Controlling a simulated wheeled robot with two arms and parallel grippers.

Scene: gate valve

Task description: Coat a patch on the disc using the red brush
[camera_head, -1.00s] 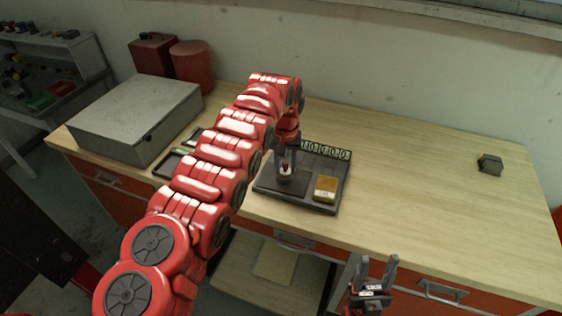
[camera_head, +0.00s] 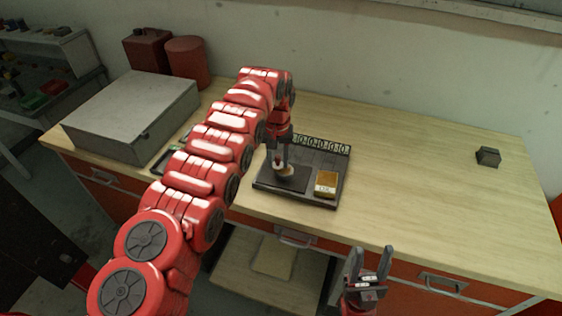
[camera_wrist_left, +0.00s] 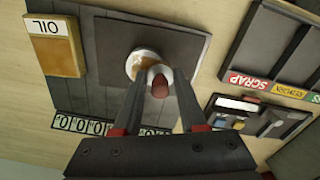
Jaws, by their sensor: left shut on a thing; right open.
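My left gripper (camera_head: 279,160) is over the dark pad on the left of the black station. In the left wrist view the left gripper (camera_wrist_left: 160,84) is shut on the red brush (camera_wrist_left: 160,88), seen end-on as a dark red knob. The disc (camera_wrist_left: 143,62) is a small round pale piece with a tan, shiny top, lying on the pad just beyond the fingertips; it also shows in the head view (camera_head: 286,171). Whether the bristles touch the disc is hidden. My right gripper (camera_head: 370,264) is open and empty in front of the table edge.
A yellow block labelled OIL (camera_head: 326,184) stands on the station's right side. The wrist view shows trays labelled SCRAP and REWORK (camera_wrist_left: 279,45) and a black holder (camera_wrist_left: 258,116). A grey case (camera_head: 135,112) is at left. The right tabletop is mostly clear.

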